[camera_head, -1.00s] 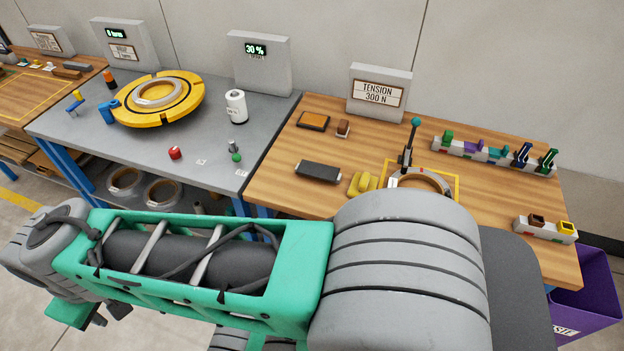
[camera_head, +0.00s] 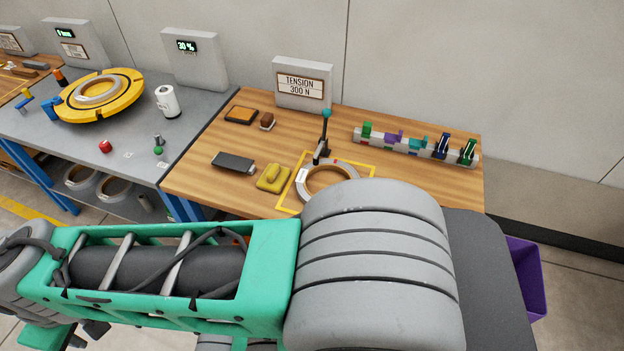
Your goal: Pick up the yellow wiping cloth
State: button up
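The yellow wiping cloth (camera_head: 273,179) lies folded on the wooden table (camera_head: 200,182), near its front edge and just left of the yellow square outline. A grey ring-shaped coil (camera_head: 301,187) lies inside that outline, to the right of the cloth. My arm crosses the lower part of the view in front of the table. My gripper does not clearly show, so its fingers and anything in them cannot be seen.
A black box-like item (camera_head: 232,162) lies left of the cloth. A black lever with a teal knob (camera_head: 327,113) stands behind the coil. A rack (camera_head: 402,144) of coloured pieces sits at the back right. A purple bin (camera_head: 526,275) stands on the floor at the right.

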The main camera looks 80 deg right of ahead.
aim_at(274, 177)
jog(key=u, duration=0.15)
jog(key=k, duration=0.15)
jog(key=z, duration=0.95)
jog(key=i, duration=1)
jog(key=z, duration=0.05)
